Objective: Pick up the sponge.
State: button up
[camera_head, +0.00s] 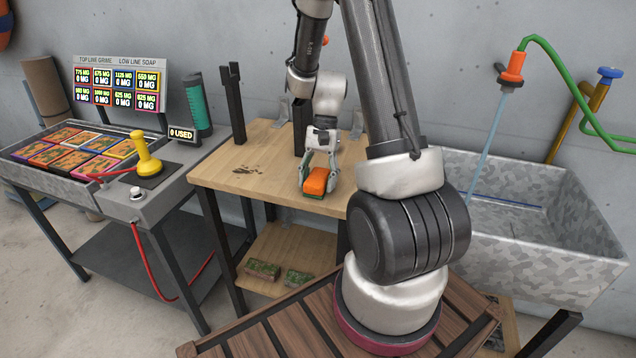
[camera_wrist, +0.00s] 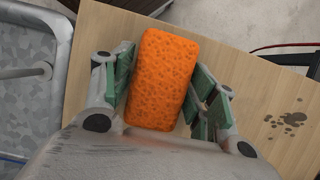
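The sponge (camera_head: 315,182) is an orange block with a dark green underside, on the wooden table (camera_head: 250,175) near its front edge. My gripper (camera_head: 318,170) is above it, pointing down, with its fingers around the sponge. In the wrist view the sponge (camera_wrist: 163,78) lies between the two green-padded fingers of my gripper (camera_wrist: 160,85). The left finger looks close to the sponge's side, and a small gap shows at the right finger. The fingers are apart; a firm hold does not show. The sponge's underside is hidden in the wrist view.
A metal sink (camera_head: 540,220) with a hose nozzle (camera_head: 511,70) stands at the right. A bench with coloured trays (camera_head: 80,150) and a yellow plunger (camera_head: 146,155) stands at the left. Two green-brown blocks (camera_head: 280,273) lie on the lower shelf. Dark stains (camera_head: 247,170) mark the table.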

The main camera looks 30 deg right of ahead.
aim_at(318, 176)
jog(key=c, duration=0.4)
jog(key=shift+c, duration=0.2)
notch_tip(318, 176, up, 10)
jog(key=shift+r, duration=0.25)
